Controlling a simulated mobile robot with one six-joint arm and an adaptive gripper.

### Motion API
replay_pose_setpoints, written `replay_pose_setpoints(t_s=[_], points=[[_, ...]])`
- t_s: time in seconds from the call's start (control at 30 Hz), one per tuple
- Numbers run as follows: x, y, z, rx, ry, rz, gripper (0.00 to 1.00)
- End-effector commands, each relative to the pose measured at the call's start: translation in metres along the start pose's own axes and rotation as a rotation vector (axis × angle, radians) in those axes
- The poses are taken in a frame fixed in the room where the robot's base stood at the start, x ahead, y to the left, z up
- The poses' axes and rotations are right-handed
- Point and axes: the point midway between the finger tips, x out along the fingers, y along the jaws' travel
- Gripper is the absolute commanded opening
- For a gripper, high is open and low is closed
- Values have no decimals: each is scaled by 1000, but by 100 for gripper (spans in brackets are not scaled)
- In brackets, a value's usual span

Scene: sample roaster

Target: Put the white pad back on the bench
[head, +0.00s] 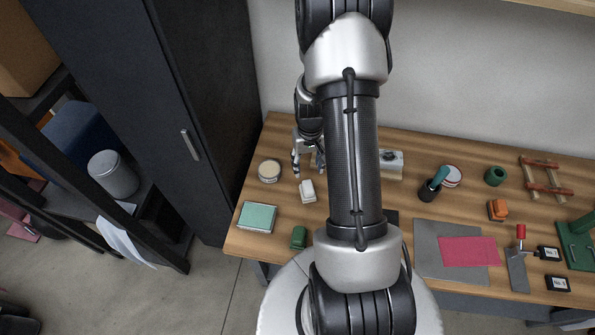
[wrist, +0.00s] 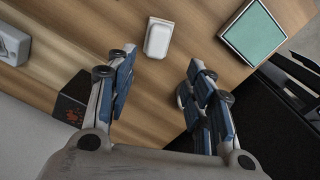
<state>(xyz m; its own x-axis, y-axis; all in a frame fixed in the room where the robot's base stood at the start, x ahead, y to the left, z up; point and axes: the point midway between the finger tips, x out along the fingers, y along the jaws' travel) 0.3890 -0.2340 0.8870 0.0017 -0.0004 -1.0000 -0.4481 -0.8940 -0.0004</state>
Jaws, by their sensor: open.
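The white pad (head: 307,191) lies on the wooden bench (head: 285,140), towards its left end. It also shows in the wrist view (wrist: 158,38), a small rounded white block lying flat on the wood. My gripper (head: 308,168) is open and empty, over the bench just behind the pad in the head view. In the wrist view the two fingers (wrist: 160,82) are spread wide, with the pad beyond the fingertips and apart from them. My arm hides the middle of the bench in the head view.
A teal-topped box (head: 257,217), a round cream-topped tin (head: 269,171) and a green block (head: 298,237) stand near the pad. A dark box with a red mark (wrist: 72,97) is beside the left finger in the wrist view. A dark cabinet (head: 185,100) stands at the left.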

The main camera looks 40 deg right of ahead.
Motion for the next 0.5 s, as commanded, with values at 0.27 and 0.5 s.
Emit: replay_pose_setpoints(t_s=[0.27,0.5], points=[[-128,-60,9,-115,109,3,48],[-234,-113,71,-237,214,-14,48]])
